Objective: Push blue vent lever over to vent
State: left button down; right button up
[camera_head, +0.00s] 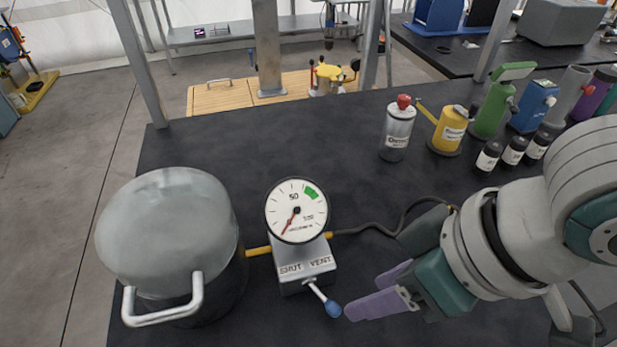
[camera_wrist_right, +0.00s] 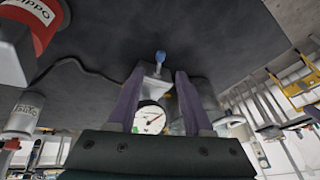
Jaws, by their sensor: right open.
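The blue vent lever knob (camera_head: 333,308) sits on a short metal rod at the front of a grey valve block (camera_head: 306,262) labelled SHUT and VENT. The rod slants toward the front right, below the VENT end of the label. A round vacuum gauge (camera_head: 297,210) stands on the block, its red needle pointing lower left. My right gripper (camera_head: 362,291) is open and empty, close to the right of the knob; I cannot tell if it touches. In the right wrist view the blue knob (camera_wrist_right: 160,57) shows beyond and between the purple fingertips (camera_wrist_right: 158,72). My left gripper is out of view.
A lidded metal pot (camera_head: 168,235) with a handle stands left of the valve, joined by a yellow fitting. A dark hose runs right from the gauge, behind my gripper. Bottles and coloured canisters (camera_head: 494,108) stand at the back right. The dark tabletop (camera_head: 300,135) behind the gauge is clear.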

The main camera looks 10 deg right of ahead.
aim_at(337, 309)
jog(key=b+x, duration=0.1)
jog(key=x, duration=0.7)
jog(key=shift+s+b, duration=0.1)
jog(key=shift+b, duration=0.2)
jog(key=shift+r, duration=0.1)
jog(key=shift+c, duration=0.3)
grip_shut()
